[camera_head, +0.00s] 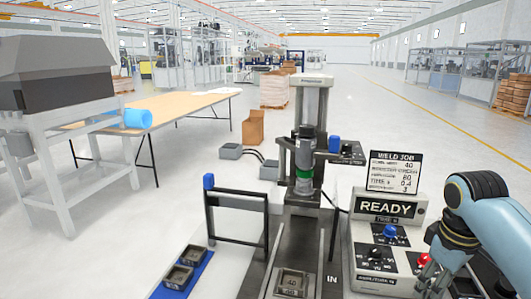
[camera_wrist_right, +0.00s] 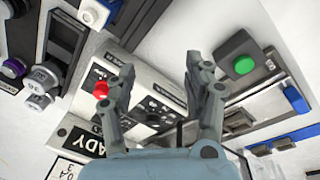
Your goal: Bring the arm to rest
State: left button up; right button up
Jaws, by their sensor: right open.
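My right arm (camera_head: 480,225) comes in from the right in the head view. Its gripper (camera_head: 430,275) is low over the right side of the control box (camera_head: 363,232), close to the red button (camera_head: 423,260). I cannot tell whether it touches the box. In the right wrist view my right gripper (camera_wrist_right: 160,72) is open, with nothing between its fingers. The red button (camera_wrist_right: 101,90) shows there beside the left finger, and the box (camera_wrist_right: 135,85) lies beyond the fingers. My left gripper is not in view.
The box display reads READY; a WELD JOB sign (camera_head: 394,172) stands behind it. Left of it stands a press-like machine (camera_head: 305,165) with a part marked 40 (camera_head: 292,283) in front. Two dark parts lie on a blue mat (camera_head: 203,270). A green button (camera_wrist_right: 243,65) shows in the wrist view.

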jog(key=s+a+r+m+t, duration=0.1)
jog(key=s+a+r+m, duration=0.15)
jog(key=s, duration=1.05)
jog(key=s+a+r+m+t, duration=0.1)
jog(key=s+a+r+m, duration=0.15)
jog(key=s, duration=0.95)
notch_tip(320, 180, down, 37)
jog(key=s+d+g+b, duration=0.1)
jog(key=s+d+b, duration=0.1)
jog(key=b, duration=0.8)
jog(key=s+f+b, duration=0.4)
jog(key=s+f, duration=0.5)
jog(key=f, duration=0.3)
jog(key=s+f+g+b, duration=0.1)
jog(key=s+f+b, duration=0.3)
jog(key=s+f, duration=0.6)
notch_tip(320, 180, down, 2)
jog(key=shift+d+f, duration=0.15)
jog(key=shift+d, duration=0.15)
